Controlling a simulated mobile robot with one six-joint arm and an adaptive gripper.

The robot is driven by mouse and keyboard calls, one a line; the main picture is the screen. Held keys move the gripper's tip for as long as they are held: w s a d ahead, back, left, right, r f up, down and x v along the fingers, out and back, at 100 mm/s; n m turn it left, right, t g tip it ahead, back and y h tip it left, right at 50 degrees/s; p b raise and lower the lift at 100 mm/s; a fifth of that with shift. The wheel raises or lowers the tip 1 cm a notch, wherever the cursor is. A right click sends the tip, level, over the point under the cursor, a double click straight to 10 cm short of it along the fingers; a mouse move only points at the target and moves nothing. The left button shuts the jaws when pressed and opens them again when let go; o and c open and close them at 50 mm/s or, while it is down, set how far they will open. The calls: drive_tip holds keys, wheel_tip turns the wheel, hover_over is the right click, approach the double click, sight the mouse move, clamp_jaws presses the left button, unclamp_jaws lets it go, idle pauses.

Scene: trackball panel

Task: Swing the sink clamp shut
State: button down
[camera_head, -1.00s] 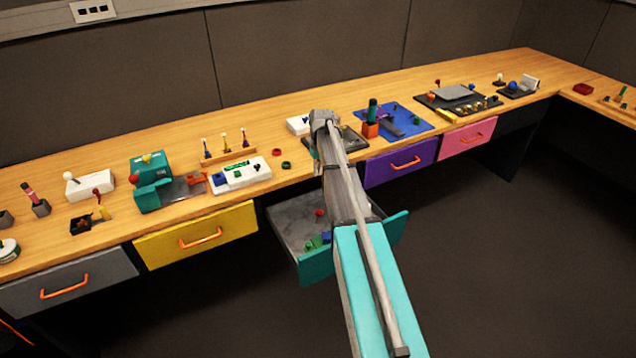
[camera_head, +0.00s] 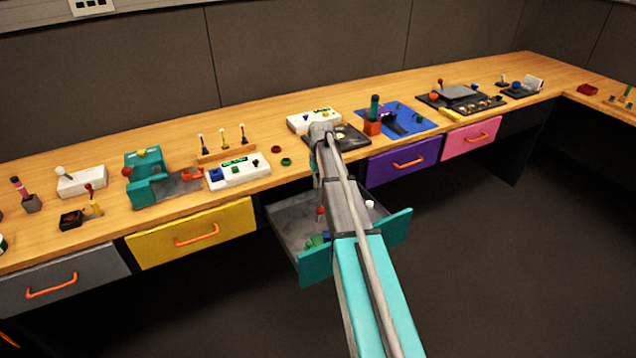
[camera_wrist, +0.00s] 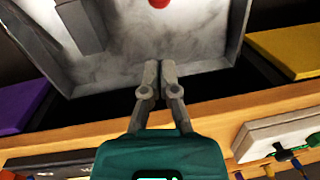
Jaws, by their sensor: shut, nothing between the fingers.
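I cannot tell for sure which part is the sink clamp. A dark panel (camera_head: 352,139) on the bench lies partly hidden behind my arm's end. A teal device (camera_head: 143,178) with a grey plate and an orange piece (camera_head: 192,175) stands further left. My gripper (camera_wrist: 158,66) is shut and empty, with its fingertips together. In the wrist view it shows over the bench's front edge (camera_wrist: 70,134), by the open drawer's grey inside (camera_wrist: 190,45). It touches nothing that I can make out. In the head view my arm hides the fingertips.
The open teal drawer (camera_head: 396,230) juts out under my arm, with a red ball-topped piece (camera_head: 320,213) and small blocks inside. A white box (camera_head: 314,119) stands just behind my arm's end. A white panel (camera_head: 238,174) lies to the left. The floor at right is clear.

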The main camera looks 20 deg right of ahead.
sight(318, 215)
drive_tip(key=shift+s+a+f+b, duration=0.15)
drive_tip(key=shift+s+f+b, duration=0.4)
drive_tip(key=shift+f+b, duration=0.3)
drive_tip(key=shift+s+a+f+b, duration=0.1)
drive_tip(key=shift+s+f+b, duration=0.4)
drive_tip(key=shift+f+b, duration=0.4)
drive_tip(key=shift+s+a+f+b, duration=0.15)
drive_tip(key=shift+s+f+b, duration=0.5)
drive_tip(key=shift+f, duration=0.35)
drive_tip(key=shift+w, duration=0.1)
